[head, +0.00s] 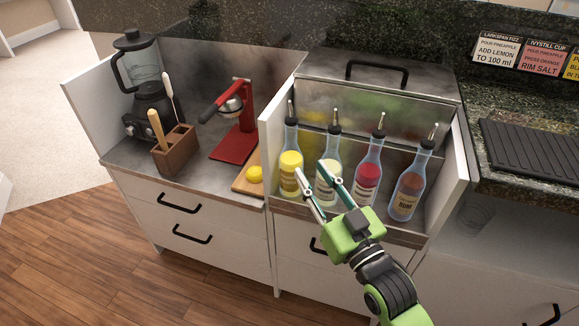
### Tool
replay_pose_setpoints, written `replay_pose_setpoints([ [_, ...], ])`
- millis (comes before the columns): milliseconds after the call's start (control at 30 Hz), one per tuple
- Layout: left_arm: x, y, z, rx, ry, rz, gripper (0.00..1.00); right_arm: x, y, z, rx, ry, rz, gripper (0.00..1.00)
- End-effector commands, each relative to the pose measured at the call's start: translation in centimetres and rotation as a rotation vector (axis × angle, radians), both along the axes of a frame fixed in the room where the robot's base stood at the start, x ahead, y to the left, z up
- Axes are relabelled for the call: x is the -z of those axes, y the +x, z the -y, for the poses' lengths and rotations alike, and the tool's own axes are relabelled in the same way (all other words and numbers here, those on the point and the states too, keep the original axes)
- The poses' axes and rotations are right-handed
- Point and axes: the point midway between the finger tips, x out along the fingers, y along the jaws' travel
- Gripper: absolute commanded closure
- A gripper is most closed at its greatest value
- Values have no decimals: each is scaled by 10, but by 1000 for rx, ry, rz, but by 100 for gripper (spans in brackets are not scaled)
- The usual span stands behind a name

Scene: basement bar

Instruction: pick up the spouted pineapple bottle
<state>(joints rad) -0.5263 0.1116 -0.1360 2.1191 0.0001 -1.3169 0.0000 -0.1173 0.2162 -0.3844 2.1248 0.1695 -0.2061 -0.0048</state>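Several spouted bottles stand upright in a row in an open metal-lined bay. The leftmost bottle (291,165) holds bright yellow liquid and looks like the pineapple one, though its label is too small to read. Beside it stands a bottle with pale yellow liquid (331,150). My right gripper (312,169) reaches in from the lower right with its fingers spread and nothing between them. One fingertip overlaps the yellow bottle's right side and the other overlaps the pale bottle. Contact cannot be told. My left gripper is out of view.
A red-filled bottle (369,171) and a brown rum bottle (409,184) stand to the right in the bay, bounded by a white side panel (450,180). Left are a lemon (254,174) on a board, a red press (234,145), a wooden holder (176,150) and a blender (143,85).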

Motion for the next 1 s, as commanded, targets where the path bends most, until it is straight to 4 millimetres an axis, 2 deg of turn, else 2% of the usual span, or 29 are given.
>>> replay_pose_setpoints([
  [133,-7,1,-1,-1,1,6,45,-4,24,-12,0,2,1,72],
  [433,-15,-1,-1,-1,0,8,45,-8,46,-23,0,1,0,72],
  [700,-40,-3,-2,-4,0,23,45,-14,79,-38,0,0,-1,72],
  [1000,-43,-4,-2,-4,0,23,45,-15,83,-40,0,0,-1,72],
])
